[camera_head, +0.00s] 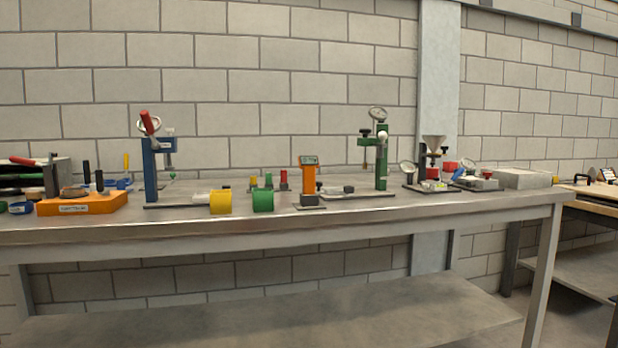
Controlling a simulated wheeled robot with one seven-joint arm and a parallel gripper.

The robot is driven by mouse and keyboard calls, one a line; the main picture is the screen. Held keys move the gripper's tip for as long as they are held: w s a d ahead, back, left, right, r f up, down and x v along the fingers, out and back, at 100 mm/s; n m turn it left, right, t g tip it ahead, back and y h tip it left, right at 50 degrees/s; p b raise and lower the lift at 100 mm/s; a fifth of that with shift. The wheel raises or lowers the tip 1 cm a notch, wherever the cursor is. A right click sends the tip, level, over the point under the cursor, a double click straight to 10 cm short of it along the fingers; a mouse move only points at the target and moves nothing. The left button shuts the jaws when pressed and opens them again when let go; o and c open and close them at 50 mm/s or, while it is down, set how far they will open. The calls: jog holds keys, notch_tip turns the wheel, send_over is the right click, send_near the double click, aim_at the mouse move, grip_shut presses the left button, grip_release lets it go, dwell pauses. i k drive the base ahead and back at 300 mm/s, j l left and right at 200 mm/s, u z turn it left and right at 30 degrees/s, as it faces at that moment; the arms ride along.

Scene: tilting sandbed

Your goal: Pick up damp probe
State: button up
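An upright orange handheld device (309,176) with a small greenish display at its top stands near the front middle of the metal bench. It looks most like the damp probe, but no readable label confirms this. Its lower end meets a dark grey block (311,202); I cannot tell whether it sits in it or behind it. My gripper is not in view, and nothing touches the device.
A blue press (150,172) and a green gauge stand (382,160) rise nearby. An orange tray (108,205) sits far left. The bench's front edge is clear.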

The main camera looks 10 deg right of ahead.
aim_at(308, 164)
jog(key=i+j, duration=0.15)
jog(key=i+j+z, duration=0.2)
jog(key=j, duration=0.15)
jog(key=j+z, duration=0.2)
jog(key=j, duration=0.15)
jog(key=i+j+z, duration=0.2)
jog(key=j, duration=0.25)
jog(key=j+z, duration=0.15)
jog(key=j, duration=0.25)
